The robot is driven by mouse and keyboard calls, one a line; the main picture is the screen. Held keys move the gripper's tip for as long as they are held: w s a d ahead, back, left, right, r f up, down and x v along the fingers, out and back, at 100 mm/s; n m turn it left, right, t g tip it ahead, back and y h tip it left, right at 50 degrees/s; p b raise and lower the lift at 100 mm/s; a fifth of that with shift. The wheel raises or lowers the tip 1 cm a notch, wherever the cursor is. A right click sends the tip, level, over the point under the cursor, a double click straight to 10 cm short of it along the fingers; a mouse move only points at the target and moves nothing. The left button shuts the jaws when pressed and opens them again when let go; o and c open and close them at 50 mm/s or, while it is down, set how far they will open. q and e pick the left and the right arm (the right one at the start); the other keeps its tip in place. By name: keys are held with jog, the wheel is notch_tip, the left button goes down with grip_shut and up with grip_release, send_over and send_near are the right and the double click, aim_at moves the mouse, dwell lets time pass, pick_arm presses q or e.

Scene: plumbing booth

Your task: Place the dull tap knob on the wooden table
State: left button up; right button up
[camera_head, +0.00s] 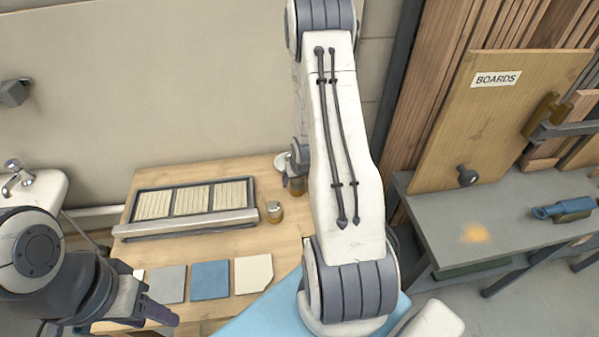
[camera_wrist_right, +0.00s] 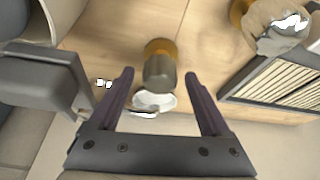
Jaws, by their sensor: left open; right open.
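A knob with a dull grey cylindrical top and a brass-coloured base (camera_wrist_right: 160,65) is on the wooden table (camera_wrist_right: 110,45) in the right wrist view; I take it for the dull tap knob. In the head view it shows partly (camera_head: 297,187), beside my right arm. My right gripper (camera_wrist_right: 159,76) is open, its fingers on either side of the knob in the picture; whether the knob is within their reach I cannot tell. In the head view my arm mostly hides this gripper. My left gripper (camera_head: 150,296) is open and empty at the wooden table's (camera_head: 215,170) near-left corner.
A glassy knob or jar with a brass base (camera_head: 273,211) stands by a slatted tray (camera_head: 190,201). A shiny white round thing (camera_wrist_right: 153,101) lies near the knob. Grey (camera_head: 166,284), blue (camera_head: 210,281) and cream tiles (camera_head: 253,273) line the front. A grey bench (camera_head: 480,215) stands right.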

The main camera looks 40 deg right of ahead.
jog(key=p+v, duration=0.1)
jog(key=v, duration=0.9)
jog(key=s+a+r+n+g+y, duration=0.1)
jog(key=a+r+n, duration=0.3)
jog(key=a, duration=0.7)
jog(key=s+a+r+n+y, duration=0.1)
jog(key=a+r+n, duration=0.1)
jog(key=a+r, duration=0.65)
jog(key=s+a+r+n+g, duration=0.3)
jog(key=s+a+n, duration=0.3)
jog(key=s+a, duration=0.8)
jog(key=shift+s+r+y, duration=0.15)
jog(key=shift+s+y, duration=0.25)
jog(key=shift+s, duration=0.45)
